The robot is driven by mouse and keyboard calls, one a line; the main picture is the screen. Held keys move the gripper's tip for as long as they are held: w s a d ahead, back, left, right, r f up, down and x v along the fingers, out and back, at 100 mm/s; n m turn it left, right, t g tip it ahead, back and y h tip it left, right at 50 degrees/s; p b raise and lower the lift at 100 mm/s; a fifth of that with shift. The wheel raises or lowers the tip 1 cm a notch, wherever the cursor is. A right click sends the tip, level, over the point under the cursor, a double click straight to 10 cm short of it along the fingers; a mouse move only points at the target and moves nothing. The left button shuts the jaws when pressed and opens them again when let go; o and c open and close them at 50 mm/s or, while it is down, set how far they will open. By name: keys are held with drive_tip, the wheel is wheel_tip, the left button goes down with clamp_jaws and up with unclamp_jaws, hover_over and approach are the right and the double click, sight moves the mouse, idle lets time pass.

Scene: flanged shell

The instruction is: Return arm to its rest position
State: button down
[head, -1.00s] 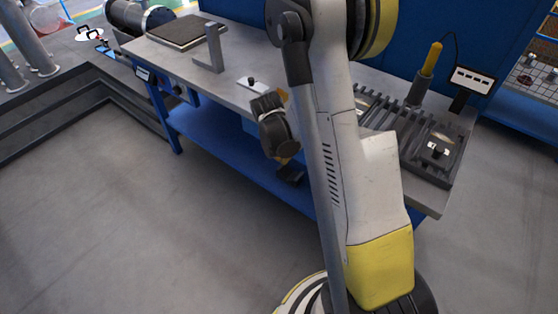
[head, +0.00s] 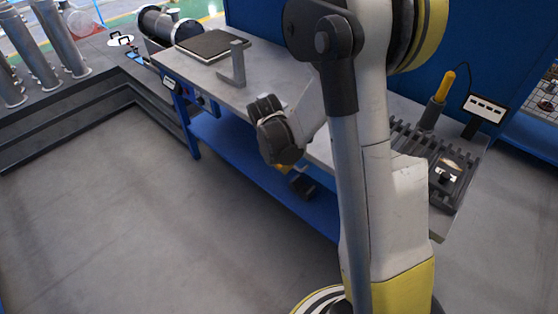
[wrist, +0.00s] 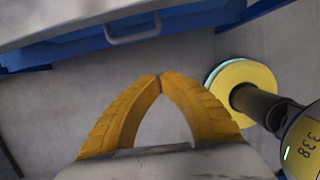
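My gripper's two yellow fingers (wrist: 160,80) fill the middle of the wrist view. Their tips meet, and the arched gap behind them holds nothing. In the head view my arm crosses the centre in front of the workbench (head: 265,72). The dark wrist end hangs by the bench's front edge, and only a small yellow part shows below it. The fingertips cannot be made out there. In the wrist view the gripper is over grey floor, apart from a blue drawer front with a handle (wrist: 133,30).
On the bench are a dark pad (head: 212,45), a grey upright bracket (head: 237,65), a slotted rack (head: 410,140) and a yellow-handled tool (head: 445,87). Floor at the left is clear. A yellow disc (wrist: 240,82) on a black stem is right of the fingers.

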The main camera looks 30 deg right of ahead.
drive_tip(key=s+a+r+m+t+y, duration=0.1)
drive_tip(key=s+a+r+m+t, duration=0.15)
drive_tip(key=r+m, duration=0.35)
drive_tip(key=s+a+r+m+t, duration=0.1)
drive_tip(key=s+a+r+m, duration=0.3)
drive_tip(key=r, duration=0.5)
drive_tip(key=s+a+r+m+t+y, duration=0.1)
drive_tip(key=s+a+r+m, duration=0.3)
drive_tip(key=s+m, duration=0.4)
drive_tip(key=r+m+t, duration=0.1)
drive_tip(key=m, duration=0.3)
drive_tip(key=shift+s+a+r+t+y, duration=0.15)
drive_tip(key=shift+s+t+y, duration=0.2)
drive_tip(key=shift+y, duration=0.05)
